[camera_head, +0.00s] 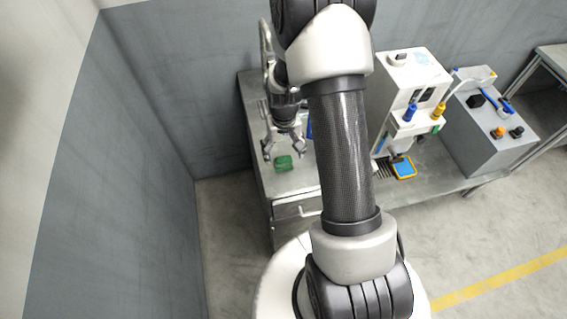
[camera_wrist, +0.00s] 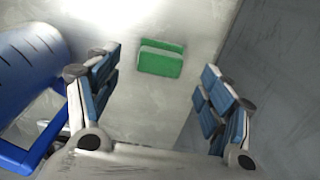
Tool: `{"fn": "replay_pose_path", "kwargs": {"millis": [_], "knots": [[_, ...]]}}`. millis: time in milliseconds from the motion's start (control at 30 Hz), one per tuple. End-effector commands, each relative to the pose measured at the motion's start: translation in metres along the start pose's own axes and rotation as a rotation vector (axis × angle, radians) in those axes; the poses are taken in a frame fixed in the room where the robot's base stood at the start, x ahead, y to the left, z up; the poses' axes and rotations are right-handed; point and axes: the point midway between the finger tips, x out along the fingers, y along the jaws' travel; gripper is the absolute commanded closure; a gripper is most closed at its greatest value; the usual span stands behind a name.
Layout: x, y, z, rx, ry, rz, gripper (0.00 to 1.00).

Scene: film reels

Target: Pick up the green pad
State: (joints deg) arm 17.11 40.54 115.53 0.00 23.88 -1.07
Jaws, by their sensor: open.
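The green pad (camera_head: 283,163) lies on the left part of the metal bench top in the head view. In the wrist view the green pad (camera_wrist: 160,59) is a small block with a lighter band along its middle. It lies beyond the fingertips, roughly centred between them. My gripper (camera_head: 284,152) is open and empty, above the bench close to the pad. In the wrist view my gripper's blue-padded fingers (camera_wrist: 160,86) stand wide apart, with the pad between their lines and apart from both.
A blue object (camera_wrist: 32,66) stands left of the gripper in the wrist view. On the metal bench (camera_head: 300,182), a white machine (camera_head: 405,80) with blue and yellow parts and a grey control box (camera_head: 492,130) stand to the right. A grey wall (camera_head: 150,130) rises at the left.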

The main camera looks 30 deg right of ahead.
Motion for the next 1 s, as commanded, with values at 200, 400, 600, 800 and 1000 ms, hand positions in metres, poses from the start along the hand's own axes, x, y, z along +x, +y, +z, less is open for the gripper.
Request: {"fn": "replay_pose_path", "kwargs": {"millis": [200,400,600,800,1000], "knots": [[0.037,0.000,0.000,0.000,-0.004,0.000,0.27],[0.043,0.000,-0.001,0.000,0.000,0.000,0.27],[0.042,0.000,-0.001,0.000,-0.001,0.000,0.34],[0.042,0.000,-0.001,0.000,-0.001,0.000,0.47],[0.042,0.000,-0.001,0.000,-0.001,0.000,0.61]]}}
